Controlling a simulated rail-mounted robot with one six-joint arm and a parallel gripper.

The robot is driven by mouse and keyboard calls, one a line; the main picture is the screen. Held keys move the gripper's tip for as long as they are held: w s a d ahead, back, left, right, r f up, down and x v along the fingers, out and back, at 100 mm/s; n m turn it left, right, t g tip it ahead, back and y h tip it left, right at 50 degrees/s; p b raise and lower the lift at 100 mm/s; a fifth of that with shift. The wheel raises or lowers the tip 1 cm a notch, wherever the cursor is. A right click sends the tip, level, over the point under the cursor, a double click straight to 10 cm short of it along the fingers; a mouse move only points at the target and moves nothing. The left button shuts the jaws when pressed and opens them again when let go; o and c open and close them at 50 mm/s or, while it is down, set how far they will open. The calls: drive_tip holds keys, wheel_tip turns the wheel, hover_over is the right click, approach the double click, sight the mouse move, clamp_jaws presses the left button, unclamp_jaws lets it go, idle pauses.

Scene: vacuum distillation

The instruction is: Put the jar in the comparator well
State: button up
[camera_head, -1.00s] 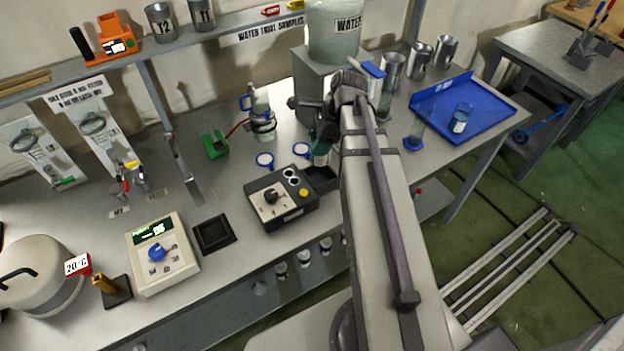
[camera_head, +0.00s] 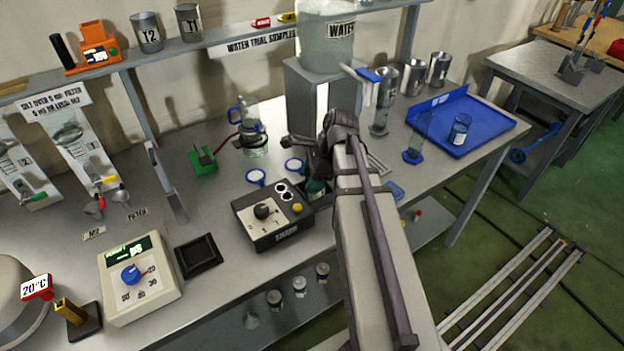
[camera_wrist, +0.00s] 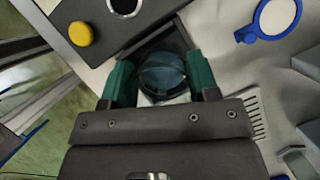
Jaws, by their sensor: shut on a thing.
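The comparator (camera_head: 270,213) is a dark box with a light panel, a black knob and a yellow button, standing on the bench. Two round openings show on its top. My gripper (camera_wrist: 163,82) has green fingers and is shut on the jar (camera_wrist: 164,74), a clear, bluish round vessel seen from above in the wrist view. The jar is at a dark square recess (camera_wrist: 167,42) beside the comparator body. I cannot tell whether its base touches the recess floor. In the head view my arm hides most of the gripper and the jar.
Blue-rimmed round discs (camera_head: 256,178) lie behind the comparator. A glass flask (camera_head: 252,140) stands behind them. A blue tray (camera_head: 470,125) with a beaker (camera_head: 459,129) is at the right. A black square pad (camera_head: 198,257) and a dial unit (camera_head: 138,279) are left of the comparator.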

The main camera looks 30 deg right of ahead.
drive_tip(key=o, duration=1)
